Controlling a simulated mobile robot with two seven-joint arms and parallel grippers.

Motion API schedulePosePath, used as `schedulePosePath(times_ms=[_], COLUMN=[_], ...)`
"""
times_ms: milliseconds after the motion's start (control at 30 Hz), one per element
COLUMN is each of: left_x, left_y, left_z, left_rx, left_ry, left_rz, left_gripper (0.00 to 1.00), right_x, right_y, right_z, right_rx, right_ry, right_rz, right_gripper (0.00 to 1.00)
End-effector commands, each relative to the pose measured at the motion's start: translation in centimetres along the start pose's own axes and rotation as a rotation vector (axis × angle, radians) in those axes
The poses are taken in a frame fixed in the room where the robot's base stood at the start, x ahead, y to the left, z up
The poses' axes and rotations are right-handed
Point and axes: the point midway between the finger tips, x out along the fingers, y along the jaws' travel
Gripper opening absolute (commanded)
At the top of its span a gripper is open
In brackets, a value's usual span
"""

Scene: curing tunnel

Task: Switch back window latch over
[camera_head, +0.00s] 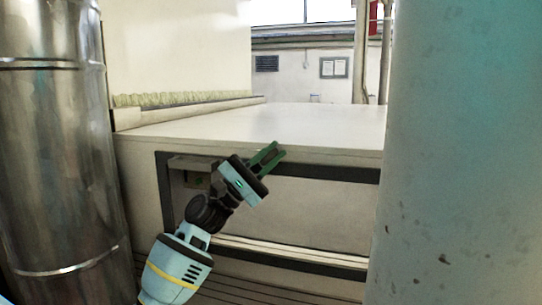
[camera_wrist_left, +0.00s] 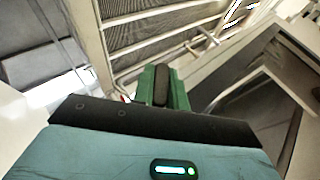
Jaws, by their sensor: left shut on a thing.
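My left gripper (camera_head: 266,157), with green fingers and a pale blue body, is at the upper edge of a dark-framed panel (camera_head: 310,211) in the front of a large pale housing. Its jaws are shut on a small dark piece that fits the back window latch, mostly hidden between the fingers. The left gripper also shows in the left wrist view (camera_wrist_left: 163,85), where the green fingers are close together around a dark part. I cannot tell which way the latch is turned. My right gripper is out of view.
A shiny metal duct (camera_head: 60,150) stands close on the left. A wide blue-grey column (camera_head: 460,160) blocks the right side. The housing's flat top (camera_head: 270,124) is clear, with a row of pale pieces (camera_head: 180,98) behind. A dark bracket (camera_head: 195,163) sits left of the gripper.

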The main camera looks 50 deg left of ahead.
Motion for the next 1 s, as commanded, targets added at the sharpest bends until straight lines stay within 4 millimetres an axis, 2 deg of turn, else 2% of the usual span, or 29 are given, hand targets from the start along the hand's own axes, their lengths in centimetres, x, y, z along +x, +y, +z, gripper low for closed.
schedulePosePath(times_ms=[367, 767, 1000], left_x=[0.2, 0.4, 0.3], left_y=[0.4, 0.6, 0.5], left_z=[0.2, 0.4, 0.4], left_rx=[0.082, 0.212, 0.269], left_ry=[-0.001, -0.004, -0.004], left_rz=[-0.188, -0.495, -0.631], left_gripper=[0.0, 0.0, 0.0], right_x=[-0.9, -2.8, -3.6], right_y=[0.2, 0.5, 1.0], right_z=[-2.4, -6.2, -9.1], right_rx=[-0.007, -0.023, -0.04], right_ry=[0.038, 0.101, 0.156], right_rz=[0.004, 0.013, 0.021], right_gripper=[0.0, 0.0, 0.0])
